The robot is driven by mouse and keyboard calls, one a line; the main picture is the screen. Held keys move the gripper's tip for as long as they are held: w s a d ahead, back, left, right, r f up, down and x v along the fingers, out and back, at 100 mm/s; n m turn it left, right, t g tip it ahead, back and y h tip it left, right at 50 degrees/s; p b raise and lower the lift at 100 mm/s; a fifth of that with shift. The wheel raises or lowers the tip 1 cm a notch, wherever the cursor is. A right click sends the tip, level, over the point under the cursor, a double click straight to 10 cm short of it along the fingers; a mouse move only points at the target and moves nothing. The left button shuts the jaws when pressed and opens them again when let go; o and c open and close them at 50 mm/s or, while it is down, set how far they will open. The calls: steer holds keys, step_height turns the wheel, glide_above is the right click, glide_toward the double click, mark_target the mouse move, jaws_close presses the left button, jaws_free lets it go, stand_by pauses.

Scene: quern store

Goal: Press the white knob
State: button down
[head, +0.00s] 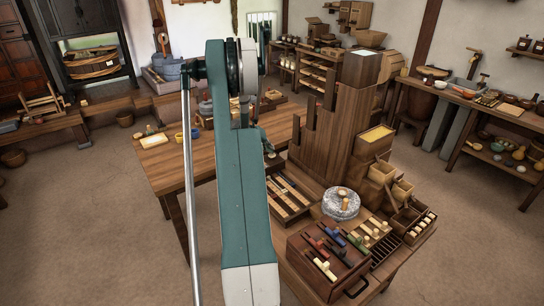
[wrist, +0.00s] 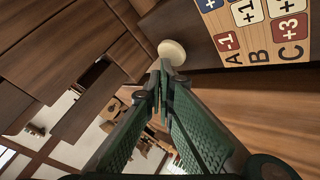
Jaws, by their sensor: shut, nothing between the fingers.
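The white knob (wrist: 172,50) is a round cream-white disc or ball in the wrist view, just above the middle. It sits against dark wooden boards. My gripper (wrist: 161,72) has its two green, textured fingers together, with nothing between them. Its fingertips point at the knob and lie just below it in the picture. They overlap or nearly meet its lower edge; I cannot tell whether they touch. In the head view my arm covers the middle, and I cannot make out the knob there for sure.
A pale board (wrist: 265,30) marked A, B and C with signed numbers lies right of the knob. In the head view a tall stepped wooden structure (head: 335,125), a round grey stone (head: 341,204) and a slotted box (head: 320,276) crowd the bench right of my arm.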

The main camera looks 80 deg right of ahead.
steer(key=shift+f+b, duration=0.45)
steer(key=shift+f, duration=0.35)
stand_by(1.2)
steer(key=shift+r, duration=0.1)
stand_by(0.3)
steer(key=shift+r+p, duration=0.45)
steer(key=shift+r, duration=0.7)
steer(key=shift+r, duration=0.1)
steer(key=shift+r+p, duration=0.95)
steer(key=shift+r, duration=1.45)
